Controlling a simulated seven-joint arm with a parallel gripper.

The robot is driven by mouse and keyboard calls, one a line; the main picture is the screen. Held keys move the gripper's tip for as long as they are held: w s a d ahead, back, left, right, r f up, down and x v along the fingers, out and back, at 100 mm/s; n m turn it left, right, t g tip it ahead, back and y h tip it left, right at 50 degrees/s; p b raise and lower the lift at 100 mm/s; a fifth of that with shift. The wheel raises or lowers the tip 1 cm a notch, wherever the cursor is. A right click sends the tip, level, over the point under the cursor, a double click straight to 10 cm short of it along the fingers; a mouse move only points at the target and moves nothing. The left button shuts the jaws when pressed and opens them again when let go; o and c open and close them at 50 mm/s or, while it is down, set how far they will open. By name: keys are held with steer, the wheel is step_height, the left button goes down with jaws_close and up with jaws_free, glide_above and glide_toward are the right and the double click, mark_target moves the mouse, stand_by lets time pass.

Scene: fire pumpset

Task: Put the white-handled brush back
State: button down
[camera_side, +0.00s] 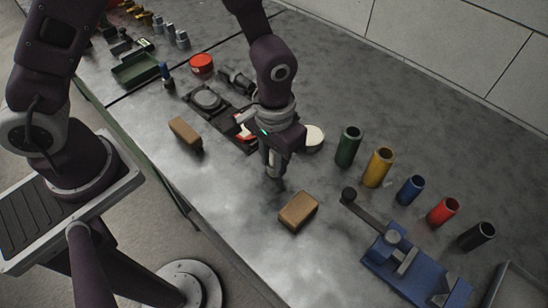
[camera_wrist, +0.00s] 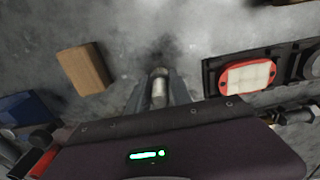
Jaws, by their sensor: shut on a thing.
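My gripper (camera_side: 273,167) points down over the bench, left of the wooden block. In the wrist view my gripper (camera_wrist: 159,98) is shut on a pale, round-ended handle (camera_wrist: 158,86), which looks like that of the white-handled brush. The brush's bristle end is hidden, and I cannot tell whether it touches the bench. A dark smudge lies on the bench just beyond the fingertips in the wrist view. In the side view the brush cannot be made out apart from the fingers.
Upright green (camera_side: 348,148), yellow (camera_side: 378,168), blue (camera_side: 410,190), red (camera_side: 442,212) and black (camera_side: 475,237) cylinders stand right. A blue vise-like fixture (camera_side: 405,272) is front right. A dark tray (camera_wrist: 210,75) holds a red-rimmed part (camera_wrist: 247,76).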

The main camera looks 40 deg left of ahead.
steer(key=shift+f, duration=0.1)
steer(key=c, duration=1.1)
jaws_free()
steer(key=shift+c, duration=0.2)
step_height(320, 180, up, 12)
steer(key=shift+a+r, duration=0.15)
steer(key=shift+r, duration=0.3)
steer(key=s+a+r+t, duration=0.5)
steer(key=s+a+r, duration=0.7)
steer(key=s+a, duration=0.1)
steer(key=shift+s+a+r+t, duration=0.3)
steer(key=shift+s, duration=0.1)
